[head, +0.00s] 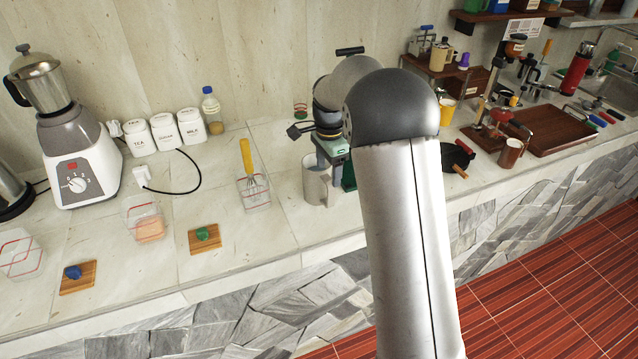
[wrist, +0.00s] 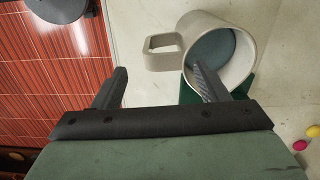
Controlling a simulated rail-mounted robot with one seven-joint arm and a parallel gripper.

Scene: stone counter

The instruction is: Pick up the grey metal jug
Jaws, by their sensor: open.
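The light grey jug (head: 316,186) stands upright on the counter near its front edge, just below my gripper (head: 326,158). In the wrist view the jug (wrist: 246,38) shows its round mouth, a darker blue-grey inside and a squared handle (wrist: 163,52) pointing left. My gripper (wrist: 160,75) is open and empty. Its right finger overlaps the jug's mouth in the picture, and its left finger lies left of the handle, over the floor. The handle appears between and just ahead of the fingertips. Whether the right finger is inside the mouth I cannot tell.
A dark green object (head: 348,178) is right beside the jug.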

